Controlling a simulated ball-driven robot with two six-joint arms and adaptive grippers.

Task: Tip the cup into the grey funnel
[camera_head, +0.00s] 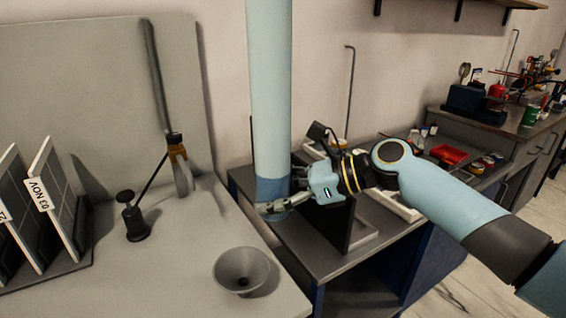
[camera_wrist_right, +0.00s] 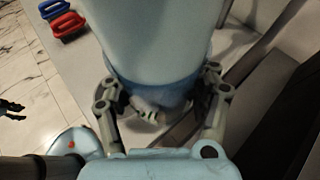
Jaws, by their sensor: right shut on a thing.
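A tall pale blue cylinder with a darker blue lower end, which I take for the cup (camera_head: 270,90), stands upright in the middle of the head view. Its top is out of frame. My right gripper (camera_head: 276,207) is shut on its lower end. In the right wrist view the cup (camera_wrist_right: 150,40) is between the two fingers of my right gripper (camera_wrist_right: 160,98). The grey funnel (camera_head: 241,268) sits mouth up on the pale bench at the lower left, apart from the cup.
A rack of dated panels (camera_head: 55,200), a small black stand (camera_head: 134,218) and a tall dark rod in a holder (camera_head: 158,85) are left of the funnel. A dark upright panel (camera_head: 337,222) is beside my right gripper. The bench around the funnel is clear.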

